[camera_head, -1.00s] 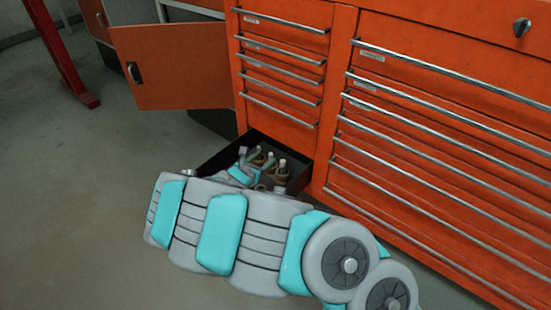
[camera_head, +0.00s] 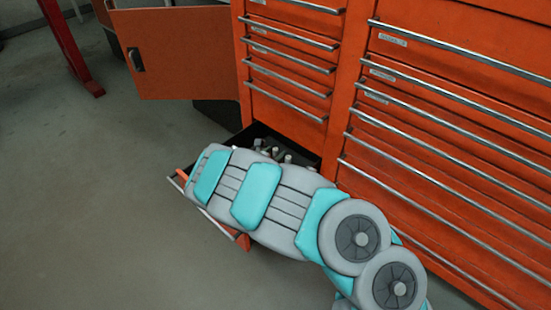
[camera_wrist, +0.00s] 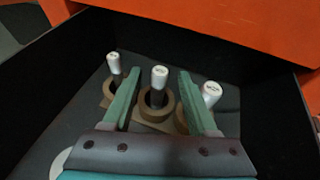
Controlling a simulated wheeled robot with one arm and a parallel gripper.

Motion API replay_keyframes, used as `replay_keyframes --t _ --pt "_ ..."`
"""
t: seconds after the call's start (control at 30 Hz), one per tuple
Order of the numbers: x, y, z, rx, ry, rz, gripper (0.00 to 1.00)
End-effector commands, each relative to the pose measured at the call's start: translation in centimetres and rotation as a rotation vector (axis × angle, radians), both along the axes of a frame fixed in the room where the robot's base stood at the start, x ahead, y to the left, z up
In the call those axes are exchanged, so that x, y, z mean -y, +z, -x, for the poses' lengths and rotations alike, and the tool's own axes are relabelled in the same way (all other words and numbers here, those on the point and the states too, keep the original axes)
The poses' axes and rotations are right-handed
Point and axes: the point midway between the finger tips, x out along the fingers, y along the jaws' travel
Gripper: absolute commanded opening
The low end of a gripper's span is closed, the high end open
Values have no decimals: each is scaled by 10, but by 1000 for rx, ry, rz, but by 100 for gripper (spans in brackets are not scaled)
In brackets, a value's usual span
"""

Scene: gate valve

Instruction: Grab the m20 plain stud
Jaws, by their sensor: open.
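Three upright studs with pale, marked tops stand in brown ring holders inside an open black drawer; I cannot read which one is the m20 plain stud. In the wrist view there is a left stud (camera_wrist: 114,64), a middle stud (camera_wrist: 159,76) and a right stud (camera_wrist: 211,94). My gripper (camera_wrist: 159,78) is open, its two green fingers on either side of the middle stud in this view, with gaps to it. The left finger overlaps the left holder, and the right finger partly hides the right one. In the head view my arm hides the gripper; stud tops (camera_head: 288,158) show behind it.
The orange cabinet (camera_head: 290,120) rises directly behind the drawer. An orange door (camera_head: 185,60) hangs open to the left. The floor (camera_head: 90,200) at left is clear.

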Motion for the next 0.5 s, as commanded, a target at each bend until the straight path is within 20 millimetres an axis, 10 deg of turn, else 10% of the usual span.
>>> replay_keyframes --t 0.5 --pt "3 -6 -13 0 1 -2 45"
